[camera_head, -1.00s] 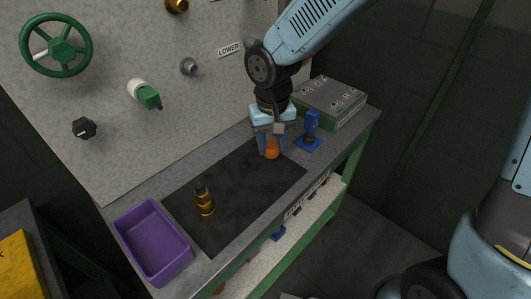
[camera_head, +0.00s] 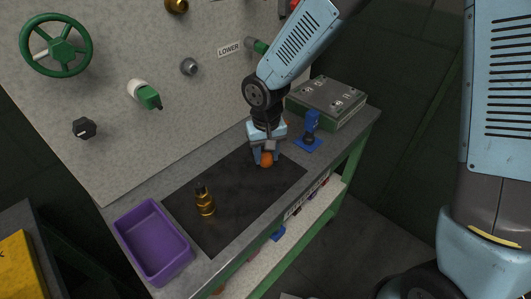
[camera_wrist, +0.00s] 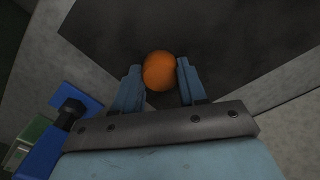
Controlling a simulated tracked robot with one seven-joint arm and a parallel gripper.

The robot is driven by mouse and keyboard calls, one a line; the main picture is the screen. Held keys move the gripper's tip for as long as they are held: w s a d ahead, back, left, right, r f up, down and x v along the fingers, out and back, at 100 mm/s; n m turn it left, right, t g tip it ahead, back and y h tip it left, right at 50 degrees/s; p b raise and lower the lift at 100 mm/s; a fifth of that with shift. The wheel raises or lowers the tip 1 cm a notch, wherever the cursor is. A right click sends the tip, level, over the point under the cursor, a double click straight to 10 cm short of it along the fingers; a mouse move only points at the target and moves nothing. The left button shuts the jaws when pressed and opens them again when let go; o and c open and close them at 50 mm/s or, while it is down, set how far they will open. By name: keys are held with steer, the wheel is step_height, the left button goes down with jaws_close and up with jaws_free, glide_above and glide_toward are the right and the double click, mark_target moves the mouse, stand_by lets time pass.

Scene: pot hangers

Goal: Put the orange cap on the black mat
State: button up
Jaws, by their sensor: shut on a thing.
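The orange cap (camera_head: 266,160) is between the two fingers of my gripper (camera_head: 264,161), over the far right part of the black mat (camera_head: 240,195). In the wrist view the cap (camera_wrist: 159,71) sits between the fingertips, with the black mat (camera_wrist: 215,25) behind it. My gripper (camera_wrist: 159,78) is shut on the cap. I cannot tell whether the cap's underside touches the mat.
A black and gold bottle-like object (camera_head: 205,199) stands on the mat. A purple bin (camera_head: 153,243) is at the bench's near left. A blue stand (camera_head: 309,136) and a grey-green box (camera_head: 327,101) are to the right. The mat's middle is clear.

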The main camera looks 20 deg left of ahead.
mark_target(266, 155)
steer(key=o, duration=1.2)
steer(key=shift+c, duration=0.2)
step_height(266, 155, up, 12)
